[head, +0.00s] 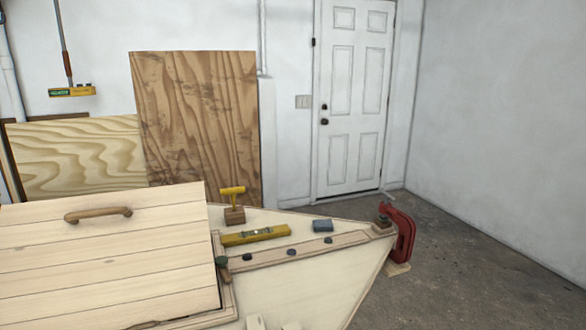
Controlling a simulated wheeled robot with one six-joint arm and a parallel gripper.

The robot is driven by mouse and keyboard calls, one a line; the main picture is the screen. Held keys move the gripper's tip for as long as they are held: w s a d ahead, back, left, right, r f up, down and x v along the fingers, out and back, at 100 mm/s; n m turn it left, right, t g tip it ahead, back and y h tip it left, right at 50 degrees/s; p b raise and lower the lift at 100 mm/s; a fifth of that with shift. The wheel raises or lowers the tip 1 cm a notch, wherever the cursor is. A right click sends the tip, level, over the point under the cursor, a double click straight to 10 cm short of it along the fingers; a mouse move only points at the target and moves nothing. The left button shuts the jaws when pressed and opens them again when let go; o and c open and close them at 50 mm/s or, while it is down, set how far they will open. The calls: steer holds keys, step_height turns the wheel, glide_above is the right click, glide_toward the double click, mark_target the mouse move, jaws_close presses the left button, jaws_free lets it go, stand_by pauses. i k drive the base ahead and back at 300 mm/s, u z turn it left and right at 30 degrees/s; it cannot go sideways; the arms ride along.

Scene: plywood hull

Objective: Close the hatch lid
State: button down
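The hatch lid (110,255) is a pale planked wooden panel at the lower left, cut off by the left edge of the head view. A curved wooden handle (98,214) is fixed near its upper edge. The lid looks tilted, with its upper edge above the far corner of the hatch frame (228,298). The frame shows along the lid's right side and below it; the opening itself is hidden. The exact angle of the lid is hard to tell. My gripper is not in view.
On the plywood deck (290,285) right of the lid lie a yellow level (255,235), a yellow-handled tool on a block (233,205), a blue-grey block (322,225) and several dark knobs. A red clamp (403,235) grips the tip. Floor at right is clear.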

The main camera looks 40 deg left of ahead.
mark_target(138, 259)
steer(key=i, duration=1.8)
steer(key=u, duration=2.75)
